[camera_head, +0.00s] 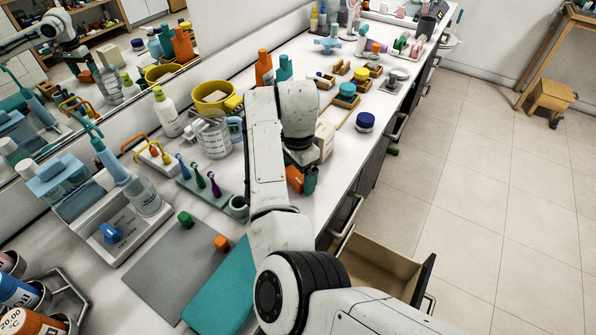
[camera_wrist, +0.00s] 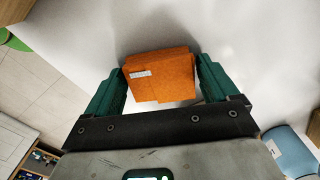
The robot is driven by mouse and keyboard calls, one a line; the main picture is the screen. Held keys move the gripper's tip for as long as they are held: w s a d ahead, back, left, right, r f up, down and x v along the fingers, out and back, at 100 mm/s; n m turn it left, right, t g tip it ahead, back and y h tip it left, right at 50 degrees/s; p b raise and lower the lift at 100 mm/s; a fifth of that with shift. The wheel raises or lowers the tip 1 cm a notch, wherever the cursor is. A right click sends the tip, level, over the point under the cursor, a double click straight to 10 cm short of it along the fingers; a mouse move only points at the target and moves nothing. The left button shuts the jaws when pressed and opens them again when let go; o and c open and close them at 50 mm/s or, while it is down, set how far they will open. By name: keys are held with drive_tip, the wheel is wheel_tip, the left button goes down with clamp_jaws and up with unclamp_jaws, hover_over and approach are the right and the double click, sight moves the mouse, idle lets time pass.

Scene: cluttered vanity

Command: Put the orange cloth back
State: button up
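The orange cloth (camera_wrist: 163,75) is a small folded block with a pale label, close to the white counter in the wrist view. My gripper (camera_wrist: 160,72) is over it, with one green finger on each side. The fingers are wide apart and the cloth's edges lie close to them; I cannot tell whether they touch. In the head view, the cloth (camera_head: 294,178) shows as a small orange patch beside a teal finger (camera_head: 310,181), near the counter's front edge. My arm hides most of the gripper there.
A drawer (camera_head: 375,266) stands open below the counter. A small white box (camera_head: 325,138) stands just behind the gripper. Grey (camera_head: 180,264) and teal mats (camera_head: 222,290) lie nearer. Several bottles and dishes crowd the back.

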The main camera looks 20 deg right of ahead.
sight(299, 174)
drive_tip(key=shift+o, duration=0.8)
wheel_tip(299, 174, up, 12)
drive_tip(key=shift+r, duration=0.15)
drive_tip(key=shift+d, duration=0.1)
drive_tip(key=s+d+f, duration=0.2)
drive_tip(key=d, duration=0.1)
drive_tip(key=s+d+f+n+h, duration=0.1)
drive_tip(key=s+d+f, duration=0.1)
drive_tip(key=d, duration=0.2)
drive_tip(key=s+d+f+n+t+h, duration=0.1)
drive_tip(key=d+f, duration=0.2)
drive_tip(key=shift+s+d, duration=0.25)
drive_tip(key=shift+s, duration=0.15)
drive_tip(key=s+d+f+n, duration=0.2)
drive_tip(key=s+f+n, duration=0.3)
drive_tip(key=s, duration=0.5)
drive_tip(key=s+d+f+n, duration=0.2)
drive_tip(key=s+f+n, duration=0.2)
drive_tip(key=s+f, duration=0.45)
drive_tip(key=s+a+f+n+y, duration=0.1)
drive_tip(key=s+a+n, duration=0.3)
drive_tip(key=s, duration=1)
drive_tip(key=a+f, duration=0.1)
drive_tip(key=a, duration=0.1)
drive_tip(key=shift+a+f+y, duration=0.15)
drive_tip(key=shift+a+y, duration=0.15)
drive_tip(key=shift+y, duration=0.1)
